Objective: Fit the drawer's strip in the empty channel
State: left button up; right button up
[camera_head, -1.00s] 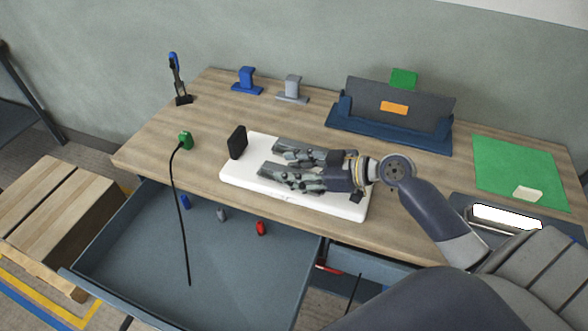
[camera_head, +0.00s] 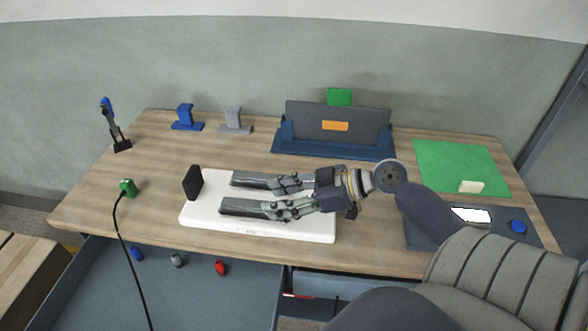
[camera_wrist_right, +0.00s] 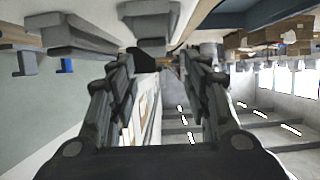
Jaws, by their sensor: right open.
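My right gripper (camera_head: 228,193) is open above the white slab (camera_head: 285,232), its fingers apart and pointing left; nothing shows between them. A black block (camera_head: 193,183) stands at the slab's left end, just beyond the fingertips. The right wrist view shows the two open fingers (camera_wrist_right: 157,62) too. The open drawer (camera_head: 190,300) at the front left holds a blue piece (camera_head: 137,254), a grey piece (camera_head: 177,260) and a red piece (camera_head: 220,268). I cannot make out a strip or an empty channel; the gripper hides part of the slab. My left gripper is not in view.
A green piece (camera_head: 127,187) trails a black cord (camera_head: 128,245) over the drawer. Blue (camera_head: 185,118) and grey (camera_head: 235,121) stands, a dark blue holder (camera_head: 290,148) and a clamp-like tool (camera_head: 112,122) line the back. A green mat (camera_head: 455,165) lies right. The front-left tabletop is fairly clear.

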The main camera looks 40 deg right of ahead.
jog(key=shift+v, duration=1.7)
jog(key=shift+a+r, duration=0.1)
jog(key=shift+r, duration=0.05)
